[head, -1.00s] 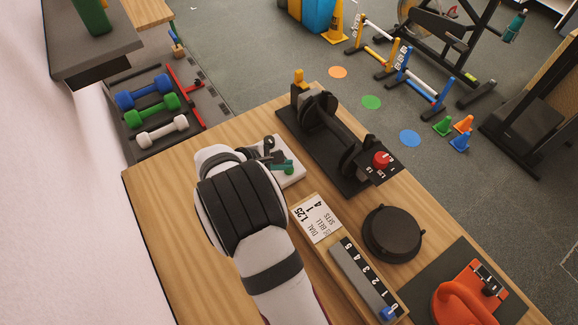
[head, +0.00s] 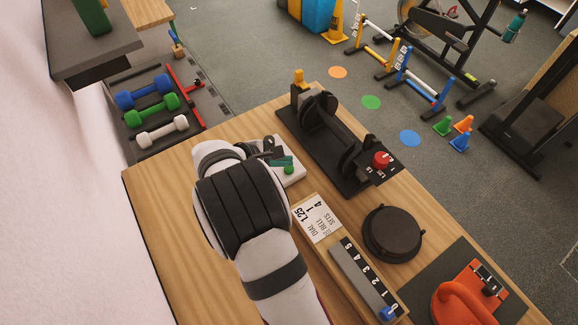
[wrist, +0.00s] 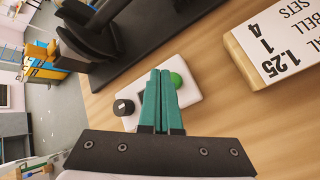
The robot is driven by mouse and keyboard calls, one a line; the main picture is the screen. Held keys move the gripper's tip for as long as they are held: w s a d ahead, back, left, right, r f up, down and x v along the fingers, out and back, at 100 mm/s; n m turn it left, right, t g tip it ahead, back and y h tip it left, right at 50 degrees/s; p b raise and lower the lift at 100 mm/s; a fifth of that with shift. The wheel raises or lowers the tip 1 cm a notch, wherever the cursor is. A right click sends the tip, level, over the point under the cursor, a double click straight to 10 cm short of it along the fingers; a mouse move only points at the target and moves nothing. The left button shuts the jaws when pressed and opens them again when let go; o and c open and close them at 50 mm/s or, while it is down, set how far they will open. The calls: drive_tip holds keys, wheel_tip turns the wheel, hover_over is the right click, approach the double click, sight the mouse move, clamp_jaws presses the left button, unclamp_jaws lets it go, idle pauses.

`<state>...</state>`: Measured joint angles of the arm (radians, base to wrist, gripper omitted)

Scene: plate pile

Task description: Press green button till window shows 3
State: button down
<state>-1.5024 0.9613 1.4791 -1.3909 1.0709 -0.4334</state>
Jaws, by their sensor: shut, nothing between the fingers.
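The green button (head: 289,169) is a round green dome on a small white box (head: 294,178). In the wrist view the button (wrist: 176,79) shows just right of my fingertips, on the white box (wrist: 190,94). My gripper (head: 283,161) has teal fingers that are shut together and empty. In the wrist view the fingertips (wrist: 160,72) lie over the box, beside the button; I cannot tell whether they touch it. A dark patch on the box is mostly hidden behind the fingers, and no number can be read in a window.
A black knob (wrist: 123,107) sits on the box's left side in the wrist view. A dumbbell on a black stand (head: 328,140) with a red button (head: 382,158) stands close by. A card (head: 316,219), number strip (head: 363,279) and black disc (head: 392,233) lie nearer.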

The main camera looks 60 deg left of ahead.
sight(285, 170)
drive_tip(key=shift+r, duration=2.5)
idle(0.7)
wheel_tip(285, 170, up, 4)
drive_tip(key=shift+f, duration=0.1)
drive_tip(key=shift+f, duration=4.45)
drive_tip(key=shift+f, duration=0.15)
drive_tip(key=shift+f, duration=0.25)
